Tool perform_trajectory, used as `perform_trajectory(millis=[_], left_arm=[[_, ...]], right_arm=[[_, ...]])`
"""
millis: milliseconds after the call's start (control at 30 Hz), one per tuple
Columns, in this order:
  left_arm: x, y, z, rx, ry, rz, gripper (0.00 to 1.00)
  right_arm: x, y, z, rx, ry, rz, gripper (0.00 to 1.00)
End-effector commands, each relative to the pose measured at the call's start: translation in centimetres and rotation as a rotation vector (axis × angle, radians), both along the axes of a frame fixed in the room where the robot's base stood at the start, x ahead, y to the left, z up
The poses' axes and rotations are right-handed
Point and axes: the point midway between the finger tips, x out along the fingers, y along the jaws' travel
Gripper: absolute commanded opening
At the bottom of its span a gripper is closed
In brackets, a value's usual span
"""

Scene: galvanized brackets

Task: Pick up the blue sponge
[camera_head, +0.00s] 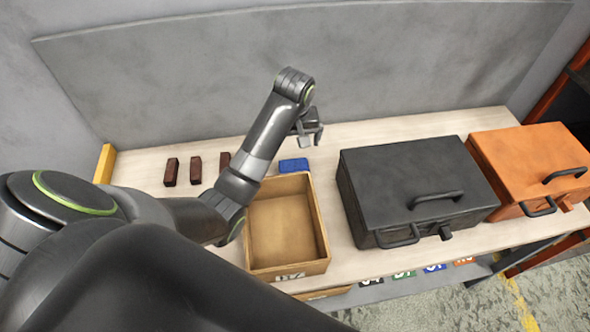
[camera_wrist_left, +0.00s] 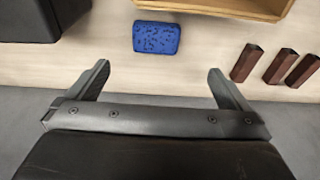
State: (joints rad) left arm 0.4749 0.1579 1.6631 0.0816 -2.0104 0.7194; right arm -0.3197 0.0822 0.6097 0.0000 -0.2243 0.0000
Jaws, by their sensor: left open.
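The blue sponge (camera_head: 294,165) lies flat on the light wooden table, just behind the open cardboard box. It also shows in the left wrist view (camera_wrist_left: 156,38), a speckled blue block near the top centre. My left gripper (camera_head: 309,130) is raised above the back part of the table, near the sponge and apart from it. In the left wrist view its two fingers (camera_wrist_left: 158,85) are spread wide with nothing between them, and the sponge lies beyond the fingertips. My right gripper does not show in either view.
The empty cardboard box (camera_head: 322,232) stands in front of the sponge. A black case (camera_head: 410,175) and an orange case (camera_head: 530,160) stand to the right. Several dark brown blocks (camera_head: 196,170) stand left of the sponge. A grey wall panel (camera_head: 200,80) rises behind the table.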

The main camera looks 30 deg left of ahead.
Motion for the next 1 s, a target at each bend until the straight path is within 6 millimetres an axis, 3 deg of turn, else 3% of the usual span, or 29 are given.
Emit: perform_trajectory(millis=[133,400,767,1000], left_arm=[[0.4,0.3,-3.4,-0.001,0.006,0.001,1.0],[1.1,0.7,-8.2,0.0,0.002,0.0,1.0],[1.6,0.9,-10.4,0.0,0.002,0.0,1.0],[2.3,1.1,-13.1,0.0,0.003,0.0,1.0]], right_arm=[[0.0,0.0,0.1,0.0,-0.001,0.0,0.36],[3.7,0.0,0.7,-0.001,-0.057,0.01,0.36],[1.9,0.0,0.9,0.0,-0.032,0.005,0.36],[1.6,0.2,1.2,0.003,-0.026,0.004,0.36]])
